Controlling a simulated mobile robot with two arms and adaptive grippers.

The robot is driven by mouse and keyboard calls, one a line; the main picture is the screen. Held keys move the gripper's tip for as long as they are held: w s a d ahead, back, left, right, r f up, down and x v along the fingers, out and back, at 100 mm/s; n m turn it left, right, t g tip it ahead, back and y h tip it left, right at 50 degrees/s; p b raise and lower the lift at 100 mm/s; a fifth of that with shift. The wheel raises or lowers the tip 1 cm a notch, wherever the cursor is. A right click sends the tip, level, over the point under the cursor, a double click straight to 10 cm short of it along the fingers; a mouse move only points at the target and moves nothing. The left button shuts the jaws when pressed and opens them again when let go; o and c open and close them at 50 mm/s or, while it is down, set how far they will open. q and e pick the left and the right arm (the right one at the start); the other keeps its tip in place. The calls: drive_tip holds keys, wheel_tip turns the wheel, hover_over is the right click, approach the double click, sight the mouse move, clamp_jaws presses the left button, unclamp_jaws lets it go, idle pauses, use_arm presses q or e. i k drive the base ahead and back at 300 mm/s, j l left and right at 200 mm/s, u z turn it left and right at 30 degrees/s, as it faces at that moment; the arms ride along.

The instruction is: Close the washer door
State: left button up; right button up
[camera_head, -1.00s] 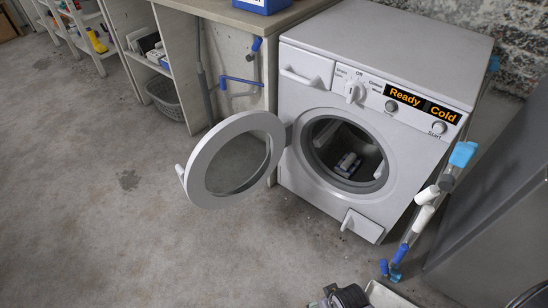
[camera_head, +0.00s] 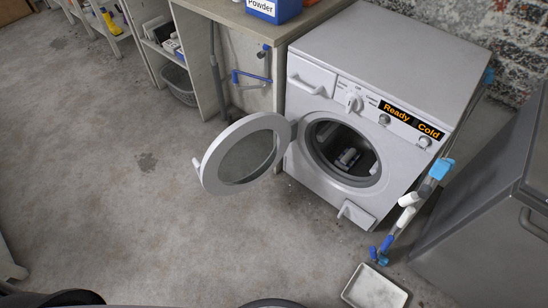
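The washer (camera_head: 340,195) is a white front-loader standing right of the middle. Its panel display reads "Ready" and "Cold". The round washer door (camera_head: 212,160) has a white ring and a clear window. It stands wide open, swung out to the left on its hinge, with a small handle on its outer left edge. The drum opening (camera_head: 343,152) is uncovered, and some light-coloured items lie inside. Neither of my grippers shows clearly. Dark, partial shapes at the bottom edge may be parts of my own body.
A counter with a blue powder box (camera_head: 273,10) stands left of the washer, above pipes and a grey basket (camera_head: 178,86). A grey metal cabinet (camera_head: 480,220) stands at the right. A white tray (camera_head: 374,288) lies on the floor in front. The floor left of the door is clear.

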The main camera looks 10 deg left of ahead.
sight(245, 153)
drive_tip(key=i+j+z, duration=0.15)
drive_tip(key=j+z, duration=0.15)
drive_tip(key=z, duration=0.15)
drive_tip(key=i+j+z, duration=0.1)
drive_tip(key=j+z, duration=0.65)
drive_tip(key=z, duration=0.15)
drive_tip(key=j+z, duration=0.5)
drive_tip(key=l, duration=0.1)
